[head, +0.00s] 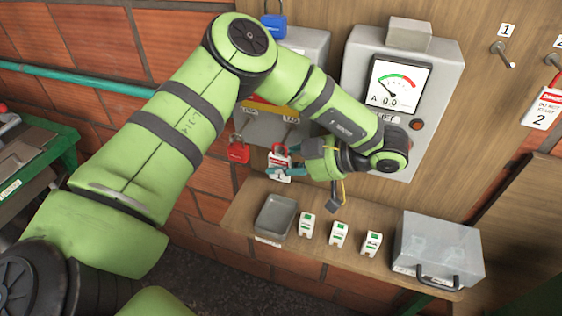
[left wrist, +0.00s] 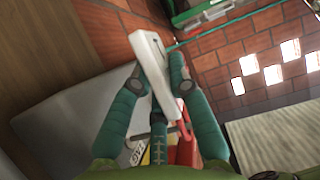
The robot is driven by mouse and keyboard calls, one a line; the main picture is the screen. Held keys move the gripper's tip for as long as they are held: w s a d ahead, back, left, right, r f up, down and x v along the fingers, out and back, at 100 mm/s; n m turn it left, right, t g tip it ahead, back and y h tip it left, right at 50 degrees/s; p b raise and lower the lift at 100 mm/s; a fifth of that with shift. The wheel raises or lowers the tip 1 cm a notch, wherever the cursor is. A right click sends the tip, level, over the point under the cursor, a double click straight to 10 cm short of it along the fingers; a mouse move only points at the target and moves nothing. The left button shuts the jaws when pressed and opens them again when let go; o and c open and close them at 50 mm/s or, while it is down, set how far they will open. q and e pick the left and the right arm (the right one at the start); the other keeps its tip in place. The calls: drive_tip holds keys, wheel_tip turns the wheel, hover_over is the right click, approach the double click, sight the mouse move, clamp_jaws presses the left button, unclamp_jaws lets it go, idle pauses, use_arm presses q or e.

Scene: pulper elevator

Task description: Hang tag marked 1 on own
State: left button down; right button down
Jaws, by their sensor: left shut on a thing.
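My left gripper (head: 291,171) is shut on a small white tag with a red band and red loop (head: 280,163), in front of the lower edge of the grey switch box. Its dark mark is too small to read surely. In the left wrist view the white tag (left wrist: 152,68) stands edge-on between the teal fingers (left wrist: 153,85). The bare peg (head: 503,55) under the label 1 (head: 507,30) is at the upper right of the wooden board, well away from the gripper. My right gripper is not in view.
Tag 2 (head: 543,106) hangs at the right edge. A red padlock (head: 238,150) hangs left of the held tag. The meter box (head: 440,75) stands between gripper and peg. The shelf below bears a grey tray (head: 275,216), several small white-green items and a clear box (head: 437,247).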

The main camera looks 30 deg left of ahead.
use_arm(q)
drive_tip(key=c, duration=1.2)
unclamp_jaws()
drive_tip(key=shift+w+f, duration=0.1)
drive_tip(key=shift+f, duration=0.05)
drive_tip(key=shift+d, duration=0.3)
drive_tip(key=b+v, duration=0.4)
drive_tip(key=v, duration=0.2)
drive_tip(key=shift+w+d, duration=0.2)
drive_tip(key=shift+d, duration=0.1)
